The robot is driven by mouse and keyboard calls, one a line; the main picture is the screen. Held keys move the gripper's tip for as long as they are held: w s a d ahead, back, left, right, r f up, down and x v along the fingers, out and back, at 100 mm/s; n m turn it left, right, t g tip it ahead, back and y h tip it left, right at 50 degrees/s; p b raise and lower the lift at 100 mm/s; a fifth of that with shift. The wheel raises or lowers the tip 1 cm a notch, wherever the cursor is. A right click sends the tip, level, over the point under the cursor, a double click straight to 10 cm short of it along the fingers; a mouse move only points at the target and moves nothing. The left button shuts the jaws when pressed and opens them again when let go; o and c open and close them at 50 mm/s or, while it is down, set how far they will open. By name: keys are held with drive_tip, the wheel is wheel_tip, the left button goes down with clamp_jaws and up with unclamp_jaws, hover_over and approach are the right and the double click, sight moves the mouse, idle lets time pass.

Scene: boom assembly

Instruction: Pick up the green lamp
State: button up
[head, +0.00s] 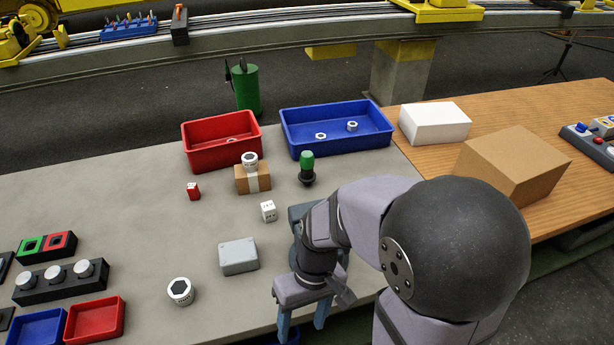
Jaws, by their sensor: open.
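The green lamp (307,160) stands upright on the grey table, with a green cap on a round black base. It is in front of the blue bin and right of the small cardboard box. My gripper (303,320) points down near the table's front edge, well in front of the lamp and apart from it. Its two blue fingers are spread, with nothing seen between them. My arm hides part of the table to the right of the gripper.
A small cardboard box (253,178) with a white nut on top, a white die (269,211) and a grey box (239,256) stand near the lamp. Behind are a red bin (190,155) and a blue bin (345,142). A white box (435,123) is to the right.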

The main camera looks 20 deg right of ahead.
drive_tip(key=w+a+r+t+p, duration=0.3)
drive_tip(key=w+r+p, duration=0.1)
drive_tip(key=w+r, duration=0.45)
drive_tip(key=w+a+r+t+p, duration=0.2)
drive_tip(key=w+r+t+p, duration=0.1)
drive_tip(key=w+r, duration=0.55)
drive_tip(key=m+t+h+b, duration=0.2)
approach(309, 158)
drive_tip(key=x, duration=0.6)
drive_tip(key=shift+a, duration=0.15)
drive_tip(key=shift+w+d, duration=0.1)
drive_tip(key=shift+d, duration=0.15)
drive_tip(key=shift+p+x, duration=0.6)
drive_tip(key=shift+x, duration=0.5)
drive_tip(key=shift+a, duration=0.1)
